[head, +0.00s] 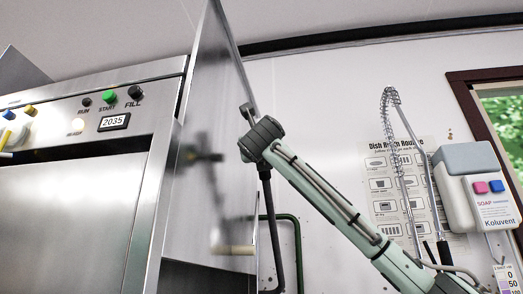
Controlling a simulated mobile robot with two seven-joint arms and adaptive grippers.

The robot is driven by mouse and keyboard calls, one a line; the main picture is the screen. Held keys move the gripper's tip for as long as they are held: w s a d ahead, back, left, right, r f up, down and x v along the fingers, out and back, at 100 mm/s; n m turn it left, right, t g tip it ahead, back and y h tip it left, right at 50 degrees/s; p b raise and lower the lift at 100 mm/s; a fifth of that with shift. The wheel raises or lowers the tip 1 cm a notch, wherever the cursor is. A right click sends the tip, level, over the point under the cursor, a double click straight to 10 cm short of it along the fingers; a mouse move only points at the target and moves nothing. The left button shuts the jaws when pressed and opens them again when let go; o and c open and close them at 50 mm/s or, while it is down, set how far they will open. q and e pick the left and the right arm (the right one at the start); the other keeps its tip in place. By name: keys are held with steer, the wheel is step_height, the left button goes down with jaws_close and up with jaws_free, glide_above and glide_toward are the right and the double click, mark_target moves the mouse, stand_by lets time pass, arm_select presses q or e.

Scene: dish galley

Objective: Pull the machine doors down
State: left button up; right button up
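The steel dish machine fills the left, with its front door panel (65,225) below a dark gap under the control strip. A tall steel panel (212,130) stands at its right side, with a pale bar handle (233,250) near its lower edge. A pale green arm comes in from the lower right. Its dark grey end, seemingly my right gripper (249,112), is beside the panel's right edge, well above the pale handle. I cannot tell whether it touches the panel or whether its fingers are open. My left gripper is not in view.
The control strip has a green START button (109,96), black knobs and a 2035 display (114,122). A soap dispenser (476,188), a spring rinse hose (388,125) and a poster (381,185) are on the right wall. A dark green pipe (297,240) runs behind the arm.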

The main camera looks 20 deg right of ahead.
steer(key=shift+w, duration=0.1)
steer(key=shift+c, duration=0.4)
jaws_close()
